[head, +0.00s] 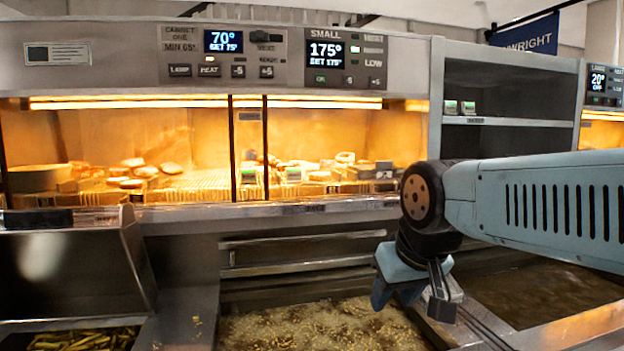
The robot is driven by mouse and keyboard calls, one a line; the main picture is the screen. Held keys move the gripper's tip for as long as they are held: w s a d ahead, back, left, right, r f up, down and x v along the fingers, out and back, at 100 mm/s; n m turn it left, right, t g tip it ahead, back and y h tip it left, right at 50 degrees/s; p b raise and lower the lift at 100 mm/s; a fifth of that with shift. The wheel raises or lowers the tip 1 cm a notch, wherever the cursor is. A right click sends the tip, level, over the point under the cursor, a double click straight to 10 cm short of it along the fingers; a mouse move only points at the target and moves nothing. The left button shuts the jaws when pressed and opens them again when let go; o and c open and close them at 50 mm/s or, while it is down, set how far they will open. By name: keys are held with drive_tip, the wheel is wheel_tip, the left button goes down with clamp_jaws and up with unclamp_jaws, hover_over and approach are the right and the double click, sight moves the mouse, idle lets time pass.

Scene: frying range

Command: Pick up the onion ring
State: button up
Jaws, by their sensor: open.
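My gripper (411,308) hangs from the end of my arm with its jaws apart and pointing down. It is in front of the range, over the right side of the bubbling fryer vat (305,328). Nothing shows between the jaws. I cannot make out an onion ring for certain. Several small browned fried pieces (130,170) lie in the lit heated cabinet, behind and to the left of my gripper. More pieces (345,157) lie in its right section, too small to tell apart.
A second vat with dark, calm oil (545,285) lies under my arm at the right. Chips (85,339) lie in a bin at the lower left, below a steel hood (65,265). The cabinet's dark posts (249,150) and front ledge (270,210) edge its opening.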

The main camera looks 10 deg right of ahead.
drive_tip(key=shift+o, duration=0.8)
drive_tip(key=shift+w+r, duration=0.2)
drive_tip(key=shift+r, duration=0.05)
drive_tip(key=o, duration=0.4)
drive_tip(key=w+r, duration=0.5)
drive_tip(key=shift+w+d+r, duration=0.15)
drive_tip(key=shift+w+r, duration=0.1)
drive_tip(key=shift+r, duration=0.05)
drive_tip(key=w+d+r+n, duration=0.1)
drive_tip(key=w+r, duration=0.5)
drive_tip(key=w, duration=0.5)
drive_tip(key=w+r+y, duration=0.1)
drive_tip(key=w+r, duration=0.5)
drive_tip(key=w, duration=0.6)
drive_tip(key=w+d+r+n, duration=0.1)
drive_tip(key=w+r, duration=0.5)
drive_tip(key=w, duration=0.5)
hover_over(320, 177)
drive_tip(key=s+d, duration=0.1)
drive_tip(key=d, duration=0.1)
drive_tip(key=shift+t, duration=0.4)
wheel_tip(320, 177, down, 7)
drive_tip(key=shift+a+x, duration=0.15)
drive_tip(key=shift+x, duration=1.15)
drive_tip(key=shift+a+x, duration=0.15)
drive_tip(key=shift+x, duration=1.2)
